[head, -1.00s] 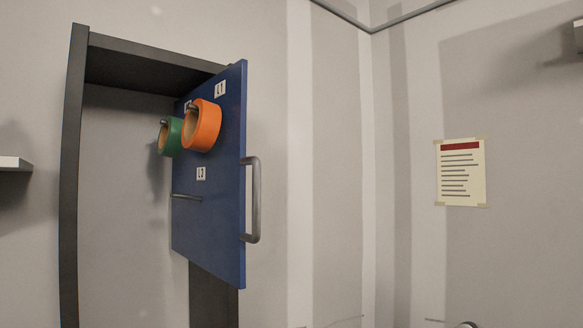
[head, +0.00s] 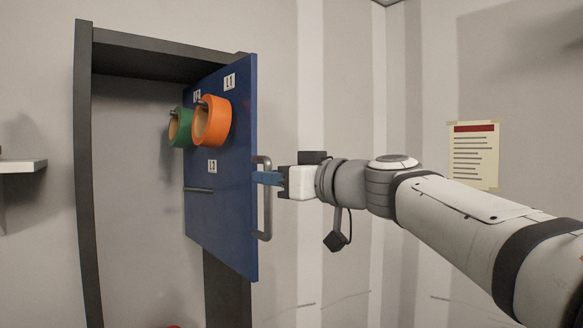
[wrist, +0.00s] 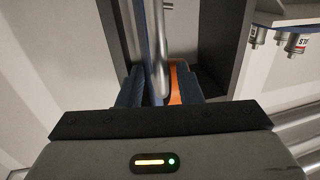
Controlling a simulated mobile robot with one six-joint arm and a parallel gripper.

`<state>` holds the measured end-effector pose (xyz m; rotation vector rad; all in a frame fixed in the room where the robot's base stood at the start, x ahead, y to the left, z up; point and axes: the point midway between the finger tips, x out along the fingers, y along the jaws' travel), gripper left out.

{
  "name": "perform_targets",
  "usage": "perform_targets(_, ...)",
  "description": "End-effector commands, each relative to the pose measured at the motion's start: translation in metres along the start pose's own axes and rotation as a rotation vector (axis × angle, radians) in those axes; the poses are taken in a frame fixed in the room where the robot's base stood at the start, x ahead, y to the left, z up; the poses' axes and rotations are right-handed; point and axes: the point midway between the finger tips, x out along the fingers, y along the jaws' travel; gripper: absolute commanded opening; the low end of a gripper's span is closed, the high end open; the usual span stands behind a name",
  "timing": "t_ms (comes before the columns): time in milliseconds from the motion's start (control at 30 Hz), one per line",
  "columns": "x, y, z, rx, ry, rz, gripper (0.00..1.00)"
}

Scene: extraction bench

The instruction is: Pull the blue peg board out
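The blue peg board (head: 225,210) stands upright, partly out of a dark grey frame (head: 84,180) in the head view. An orange roll (head: 222,122) and a green roll (head: 174,127) hang on its upper pegs. A grey bar handle (head: 266,222) is on its outer edge. My gripper (head: 265,178) is at the upper part of this handle. In the wrist view, the handle (wrist: 159,72) runs between the two blue fingers of my gripper (wrist: 160,88). The fingers look apart, with orange showing through a gap beside the bar. The fingertips are partly hidden.
A lower peg (head: 198,189) on the board is bare. A pale shelf (head: 22,165) is on the wall at left, and a notice (head: 473,155) hangs at right. The wrist view shows another shelf (wrist: 285,20) with small labelled containers.

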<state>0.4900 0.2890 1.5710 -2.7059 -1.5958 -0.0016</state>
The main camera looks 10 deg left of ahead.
Motion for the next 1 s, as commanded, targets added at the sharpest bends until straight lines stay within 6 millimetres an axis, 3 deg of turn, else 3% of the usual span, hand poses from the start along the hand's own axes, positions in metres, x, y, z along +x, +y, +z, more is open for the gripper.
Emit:
perform_targets(200, 0.018, 0.0, 0.0, 0.001, -0.001, 0.001, 0.32)
perform_targets(467, 0.018, 0.001, 0.001, 0.0, -0.001, 0.002, 0.32)
perform_targets(867, 0.018, 0.001, 0.001, 0.0, -0.001, 0.003, 0.0)
perform_targets(1000, 0.018, 0.001, 0.001, 0.0, -0.001, 0.003, 0.0)
